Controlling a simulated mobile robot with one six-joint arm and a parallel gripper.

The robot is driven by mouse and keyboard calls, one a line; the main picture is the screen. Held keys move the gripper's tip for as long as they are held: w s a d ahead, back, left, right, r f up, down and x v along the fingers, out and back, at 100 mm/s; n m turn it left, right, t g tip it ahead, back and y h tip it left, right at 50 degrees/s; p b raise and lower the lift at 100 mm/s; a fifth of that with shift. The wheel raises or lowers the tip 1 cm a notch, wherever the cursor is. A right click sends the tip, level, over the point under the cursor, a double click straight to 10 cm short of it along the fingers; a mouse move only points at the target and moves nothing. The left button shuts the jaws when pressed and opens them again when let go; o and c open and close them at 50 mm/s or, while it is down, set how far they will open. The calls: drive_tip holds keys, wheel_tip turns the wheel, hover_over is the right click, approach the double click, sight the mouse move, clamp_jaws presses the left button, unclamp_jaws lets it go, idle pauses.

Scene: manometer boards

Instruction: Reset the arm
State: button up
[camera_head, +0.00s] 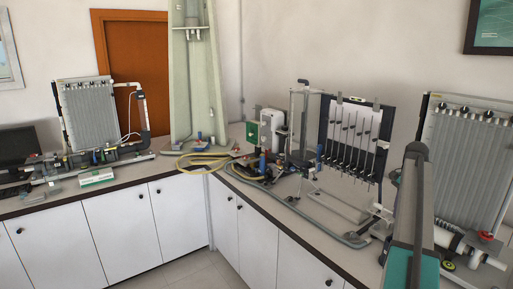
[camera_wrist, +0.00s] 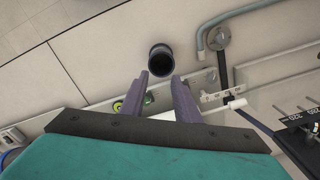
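My gripper (camera_wrist: 160,78) shows in the wrist view with two purple-grey fingers standing apart. It is open, and nothing shows held between the fingers. A dark round pipe end (camera_wrist: 161,60) appears just beyond the fingertips; I cannot tell how far away it is. In the head view my grey and teal arm rises at the right, in front of the right-hand manometer board (camera_head: 468,165). The gripper's fingers cannot be made out in the head view.
A black-and-white manometer board (camera_head: 354,145) stands on the right-hand counter, left of my arm. Another board (camera_head: 88,112) stands on the far left counter. A yellow hose (camera_head: 196,160) lies at the corner. Floor (camera_head: 196,270) shows between the white cabinets.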

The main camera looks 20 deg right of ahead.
drive_tip(key=w+a+f+n, duration=0.3)
drive_tip(key=a+f, duration=0.4)
drive_tip(key=a, duration=0.3)
drive_tip(key=w+a+f+n, duration=0.3)
drive_tip(key=a+f, duration=0.4)
drive_tip(key=a, duration=0.3)
drive_tip(key=w+a+f+n, duration=0.2)
drive_tip(key=a+f+n, duration=0.1)
drive_tip(key=a+f, duration=0.55)
drive_tip(key=s+a+f+n, duration=0.4)
drive_tip(key=a+f, duration=0.1)
drive_tip(key=a, duration=0.5)
drive_tip(key=s+a+f+n, duration=0.3)
drive_tip(key=a+f, duration=0.1)
drive_tip(key=a, duration=0.7)
drive_tip(key=s+a+f+n, duration=0.4)
drive_tip(key=a+f, duration=0.1)
drive_tip(key=a, duration=0.5)
drive_tip(key=s+f+g+b, duration=0.5)
drive_tip(key=s+f+b, duration=0.5)
drive_tip(key=s+f, duration=1.5)
wheel_tip(320, 180, down, 3)
drive_tip(key=shift+s+r+g, duration=0.1)
drive_tip(key=shift+s+g, duration=0.2)
drive_tip(key=shift+g, duration=0.1)
